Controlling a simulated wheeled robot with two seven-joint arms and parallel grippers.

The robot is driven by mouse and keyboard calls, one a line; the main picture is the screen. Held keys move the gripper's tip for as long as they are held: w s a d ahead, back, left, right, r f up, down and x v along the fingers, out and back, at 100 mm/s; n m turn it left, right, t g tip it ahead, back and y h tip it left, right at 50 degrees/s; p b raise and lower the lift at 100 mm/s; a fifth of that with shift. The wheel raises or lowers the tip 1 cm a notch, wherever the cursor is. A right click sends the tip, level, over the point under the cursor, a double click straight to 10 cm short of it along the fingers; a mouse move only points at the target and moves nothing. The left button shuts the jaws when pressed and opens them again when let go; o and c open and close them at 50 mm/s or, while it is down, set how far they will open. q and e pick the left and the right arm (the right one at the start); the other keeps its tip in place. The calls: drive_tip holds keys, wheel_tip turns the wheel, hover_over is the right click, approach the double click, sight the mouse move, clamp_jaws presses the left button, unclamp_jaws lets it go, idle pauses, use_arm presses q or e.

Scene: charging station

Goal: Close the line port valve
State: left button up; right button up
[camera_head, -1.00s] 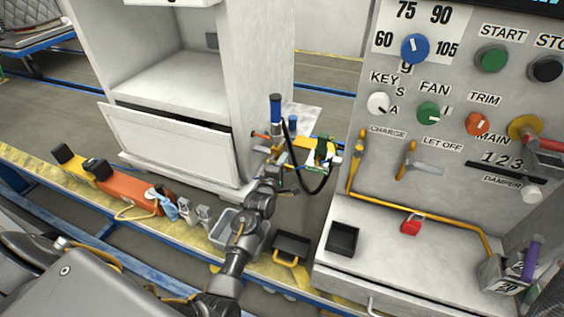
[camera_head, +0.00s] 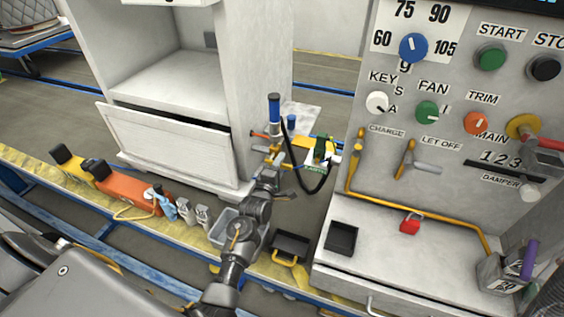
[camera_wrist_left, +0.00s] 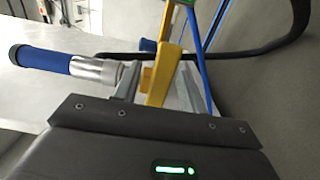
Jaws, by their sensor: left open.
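My left gripper (camera_head: 275,150) is at the hose assembly beside the white cabinet; the wrist view shows its two grey fingers (camera_wrist_left: 155,82) apart. A yellow lever-like part (camera_wrist_left: 165,65) stands between the fingers; I cannot tell whether they touch it. No label for the line port valve can be read, so I cannot be sure this part is its handle. A blue-and-silver cylinder (camera_wrist_left: 60,63) lies left of the fingers in the wrist view and stands upright in the head view (camera_head: 274,107). A green part (camera_head: 319,151) is at the right. My right gripper is out of view.
A black hose (camera_head: 312,188) loops below the yellow part. The control panel (camera_head: 450,190) with knobs and levers stands close on the right. A grey bin (camera_head: 222,226), a black tray (camera_head: 291,246) and an orange tool (camera_head: 128,190) line the yellow ledge in front.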

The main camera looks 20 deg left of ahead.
use_arm(q)
drive_tip(key=s, duration=0.9)
drive_tip(key=shift+d, duration=0.3)
drive_tip(key=shift+w, duration=0.1)
